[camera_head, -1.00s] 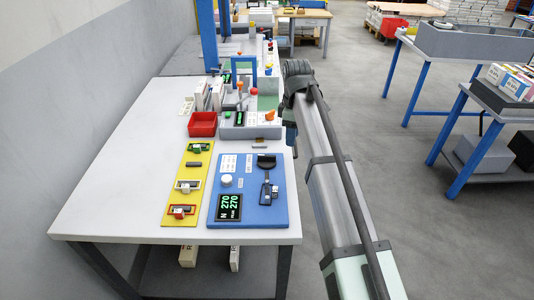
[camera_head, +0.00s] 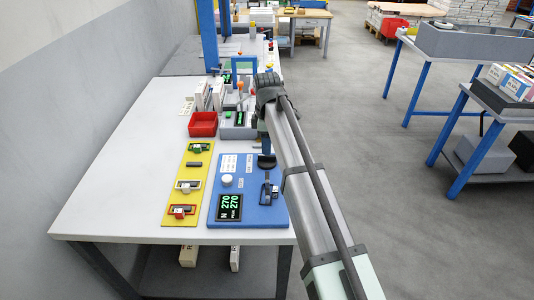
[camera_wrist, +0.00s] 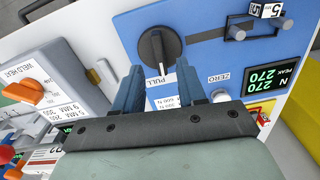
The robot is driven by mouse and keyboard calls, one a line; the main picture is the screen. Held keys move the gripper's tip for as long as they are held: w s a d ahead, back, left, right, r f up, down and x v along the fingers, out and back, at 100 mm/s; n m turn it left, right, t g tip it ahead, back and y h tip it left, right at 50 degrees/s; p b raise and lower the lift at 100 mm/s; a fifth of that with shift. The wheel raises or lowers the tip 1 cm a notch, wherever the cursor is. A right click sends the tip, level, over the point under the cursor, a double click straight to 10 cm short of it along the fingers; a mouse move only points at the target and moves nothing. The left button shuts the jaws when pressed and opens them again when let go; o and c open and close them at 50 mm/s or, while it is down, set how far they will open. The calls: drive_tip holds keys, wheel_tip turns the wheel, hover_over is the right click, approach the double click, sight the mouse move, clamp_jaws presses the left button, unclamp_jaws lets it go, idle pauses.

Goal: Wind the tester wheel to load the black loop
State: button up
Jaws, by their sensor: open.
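The blue tester panel (camera_head: 245,213) lies on the white table; it also fills the upper right of the wrist view (camera_wrist: 205,45). In the head view the wheel (camera_head: 266,162) is partly behind my arm. My gripper (camera_wrist: 160,68) is open, its blue fingers apart at the wheel's near edge; contact cannot be told. The display (camera_wrist: 270,79) reads 270 and peak 270. A slide with two posts (camera_wrist: 258,28) carries small tags marked 5. I cannot clearly make out the black loop.
A yellow board (camera_head: 194,200) with several small coloured pieces lies left of the panel. A red bin (camera_head: 203,124) and a grey weld station (camera_wrist: 55,85) stand close behind it. The left of the table is bare.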

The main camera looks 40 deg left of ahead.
sight(267, 159)
drive_tip(key=shift+f, duration=2.35)
clamp_jaws()
